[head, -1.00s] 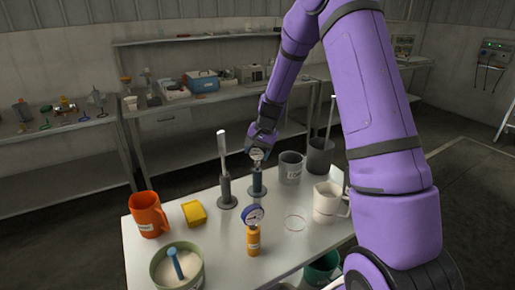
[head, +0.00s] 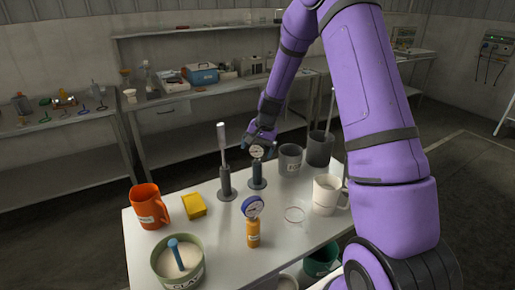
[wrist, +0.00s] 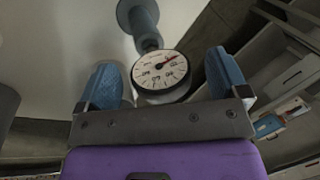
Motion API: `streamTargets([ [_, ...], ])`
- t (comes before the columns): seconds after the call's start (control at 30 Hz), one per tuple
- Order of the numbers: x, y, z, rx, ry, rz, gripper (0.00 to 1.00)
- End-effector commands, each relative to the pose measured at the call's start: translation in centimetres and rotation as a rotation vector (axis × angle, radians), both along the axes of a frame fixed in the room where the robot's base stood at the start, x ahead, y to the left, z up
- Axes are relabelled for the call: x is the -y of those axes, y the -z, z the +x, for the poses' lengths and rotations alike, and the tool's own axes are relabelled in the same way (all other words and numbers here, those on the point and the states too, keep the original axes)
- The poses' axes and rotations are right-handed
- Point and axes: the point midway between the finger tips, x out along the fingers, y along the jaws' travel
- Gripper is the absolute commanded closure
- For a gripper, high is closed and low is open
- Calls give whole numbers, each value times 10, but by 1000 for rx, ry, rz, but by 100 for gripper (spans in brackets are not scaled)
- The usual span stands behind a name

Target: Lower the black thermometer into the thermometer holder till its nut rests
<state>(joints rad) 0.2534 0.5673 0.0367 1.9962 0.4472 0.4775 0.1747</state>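The black thermometer (head: 257,152) has a white round dial with a dark rim and stands upright over a dark blue-grey holder (head: 257,176) on the white table. Its stem goes down into the holder. In the wrist view its dial (wrist: 160,72) lies between my fingers, with the holder (wrist: 140,16) beyond. My gripper (wrist: 166,80) is open, its two blue fingers apart from the dial on both sides. In the head view my gripper (head: 262,141) is right by the dial. I cannot tell whether the nut touches the holder's top.
A grey rod stand (head: 226,180) is close left. A blue-rimmed gauge on an orange body (head: 253,228) stands in front. A grey mug (head: 290,160), dark beaker (head: 320,148) and white mug (head: 327,195) are right; an orange mug (head: 148,206) and yellow block (head: 193,205) left.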

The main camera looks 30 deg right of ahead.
Motion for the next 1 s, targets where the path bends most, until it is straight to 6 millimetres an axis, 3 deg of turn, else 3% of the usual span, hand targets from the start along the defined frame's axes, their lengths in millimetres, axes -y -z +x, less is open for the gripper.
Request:
streamTargets([
  [0.33,2,-9,-1,2,0,-1,7],
  [0.8,16,-86,-16,3,1,0,7],
  [1.0,19,-102,-19,1,0,-1,7],
])
